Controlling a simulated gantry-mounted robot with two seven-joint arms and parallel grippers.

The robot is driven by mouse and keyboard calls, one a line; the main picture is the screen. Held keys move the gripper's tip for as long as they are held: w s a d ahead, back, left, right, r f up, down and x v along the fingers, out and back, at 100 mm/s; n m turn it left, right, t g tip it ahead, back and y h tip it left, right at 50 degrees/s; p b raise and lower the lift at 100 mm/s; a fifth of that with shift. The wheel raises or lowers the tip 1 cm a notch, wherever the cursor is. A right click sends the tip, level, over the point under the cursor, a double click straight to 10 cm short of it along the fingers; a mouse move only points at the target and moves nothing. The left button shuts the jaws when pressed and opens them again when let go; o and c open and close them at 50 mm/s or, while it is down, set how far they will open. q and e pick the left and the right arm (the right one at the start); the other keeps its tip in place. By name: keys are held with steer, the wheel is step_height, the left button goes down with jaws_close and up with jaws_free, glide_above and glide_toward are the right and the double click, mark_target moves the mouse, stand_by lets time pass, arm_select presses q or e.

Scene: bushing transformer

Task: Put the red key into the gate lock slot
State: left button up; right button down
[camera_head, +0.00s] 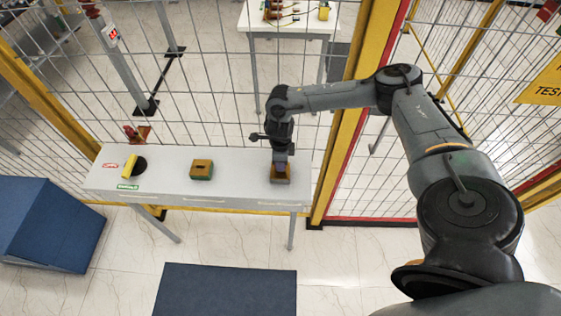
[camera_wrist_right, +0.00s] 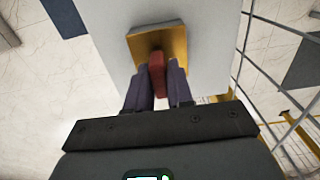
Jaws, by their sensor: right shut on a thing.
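My right gripper (camera_head: 281,160) points down over the right end of the white table. In the right wrist view its two dark fingers (camera_wrist_right: 160,86) are shut on the red key (camera_wrist_right: 157,72). The key's far end is at a yellow-topped block (camera_wrist_right: 172,41), which also shows under the gripper in the head view (camera_head: 281,180). I cannot tell whether the key is seated in that block or just touching it. A second yellow-topped block (camera_head: 201,168) with green sides stands mid-table. I cannot tell which fixture is the gate lock. My left gripper is out of view.
The white table (camera_head: 235,180) also holds a yellow handle (camera_head: 130,165) on a black disc, with red and green labels beside it. A red fixture (camera_head: 137,133) is behind the table's left part. Wire fence and yellow posts (camera_head: 352,110) stand behind. The tabletop between the blocks is clear.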

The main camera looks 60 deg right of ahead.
steer(key=shift+f, duration=0.25)
steer(key=c, duration=1)
jaws_free()
steer(key=shift+o, duration=0.4)
